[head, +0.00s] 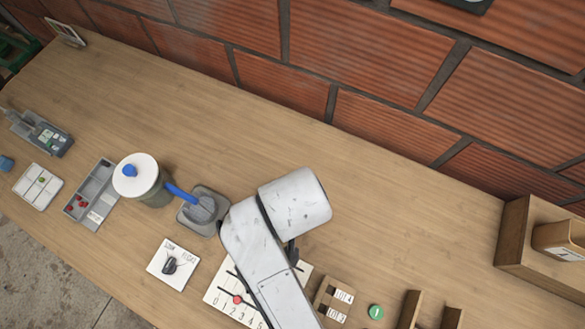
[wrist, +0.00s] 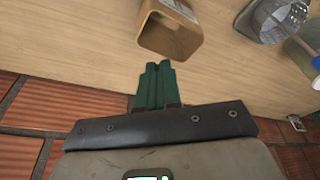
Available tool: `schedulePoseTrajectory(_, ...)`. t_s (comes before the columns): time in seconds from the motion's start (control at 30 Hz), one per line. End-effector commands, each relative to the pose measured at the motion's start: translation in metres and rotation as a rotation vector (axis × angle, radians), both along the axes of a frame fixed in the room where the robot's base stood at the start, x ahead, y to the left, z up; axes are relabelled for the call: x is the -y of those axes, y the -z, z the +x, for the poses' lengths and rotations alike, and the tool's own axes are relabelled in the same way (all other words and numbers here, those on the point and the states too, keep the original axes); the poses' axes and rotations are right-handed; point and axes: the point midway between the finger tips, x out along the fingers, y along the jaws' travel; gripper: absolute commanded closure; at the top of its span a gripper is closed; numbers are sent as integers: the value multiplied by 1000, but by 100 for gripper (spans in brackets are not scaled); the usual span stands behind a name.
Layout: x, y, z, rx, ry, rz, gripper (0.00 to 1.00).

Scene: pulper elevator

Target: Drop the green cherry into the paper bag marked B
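A small green dot, possibly the green cherry (head: 42,180), sits on a white divided tray (head: 29,196) at the far left of the head view. My gripper (wrist: 157,68) shows in the wrist view with its green fingers together and nothing visible between them. In the head view my arm hides it. A brown open-mouthed container (wrist: 146,40) is just beyond the fingertips in the wrist view. I cannot tell whether it is the paper bag, and no letter B is readable in either view.
Left of my arm stand a grey tray (head: 106,171) with red cherries, a lidded pot (head: 158,193) and a grey block (head: 188,216). A scale board (head: 217,297), green button (head: 376,312) and wooden boxes (head: 512,240) lie near it or rightward. A brick wall (head: 380,125) runs behind.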

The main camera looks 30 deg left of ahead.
Motion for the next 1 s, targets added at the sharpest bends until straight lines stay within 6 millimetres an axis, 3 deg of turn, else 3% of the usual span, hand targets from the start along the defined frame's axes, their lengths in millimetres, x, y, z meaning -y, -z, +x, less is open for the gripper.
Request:
schedulePoseTrajectory(0.33, 0, 37, 0, -2, -1, -3, 100)
schedulePoseTrajectory(0.77, 0, 45, 0, -1, 0, -1, 100)
schedulePoseTrajectory(1.0, 0, 45, 0, -1, 0, -1, 75)
